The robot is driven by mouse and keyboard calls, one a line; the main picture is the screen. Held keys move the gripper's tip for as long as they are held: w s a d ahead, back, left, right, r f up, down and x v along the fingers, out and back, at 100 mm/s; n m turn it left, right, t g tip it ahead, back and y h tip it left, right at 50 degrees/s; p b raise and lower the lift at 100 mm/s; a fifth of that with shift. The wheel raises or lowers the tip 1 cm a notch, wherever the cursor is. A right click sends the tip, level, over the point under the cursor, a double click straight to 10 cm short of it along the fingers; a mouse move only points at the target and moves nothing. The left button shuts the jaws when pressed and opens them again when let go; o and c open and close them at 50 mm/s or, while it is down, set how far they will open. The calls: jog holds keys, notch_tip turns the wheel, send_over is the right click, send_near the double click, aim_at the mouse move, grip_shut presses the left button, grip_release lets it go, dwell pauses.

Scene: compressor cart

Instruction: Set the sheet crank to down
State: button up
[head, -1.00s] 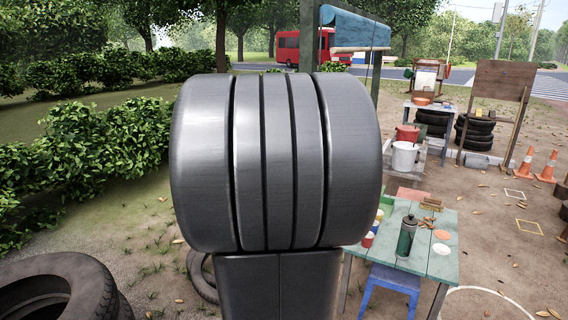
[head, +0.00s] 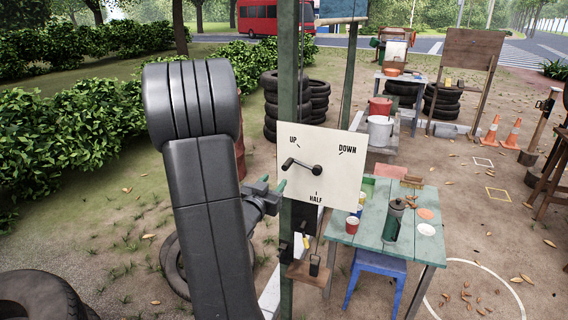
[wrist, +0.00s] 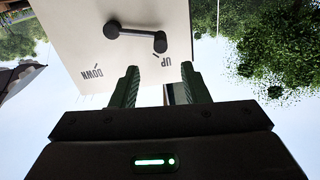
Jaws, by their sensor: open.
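The sheet crank (head: 302,167) is a dark arm on a white board (head: 345,185) marked UP, DOWN and HALF. Its hub is near the middle of the marks, and its knob end points left, on the UP side. In the wrist view the board is upside down, and the crank (wrist: 135,33) has its knob close to the UP mark. My gripper (head: 275,184) is just left of the board, below the knob in the picture. In the wrist view my gripper (wrist: 158,72) is open and empty, its green fingers apart from the crank.
A green post (head: 288,80) stands at the board's left edge. A small wooden shelf (head: 308,273) hangs below the board. A green table (head: 420,235) with cans and a flask stands to the right, with a blue stool (head: 378,268) in front. Tyres (head: 312,100) stack behind.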

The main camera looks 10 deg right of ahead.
aim_at(283, 169)
jog(key=p+x, duration=0.3)
jog(key=x, duration=0.8)
grip_shut()
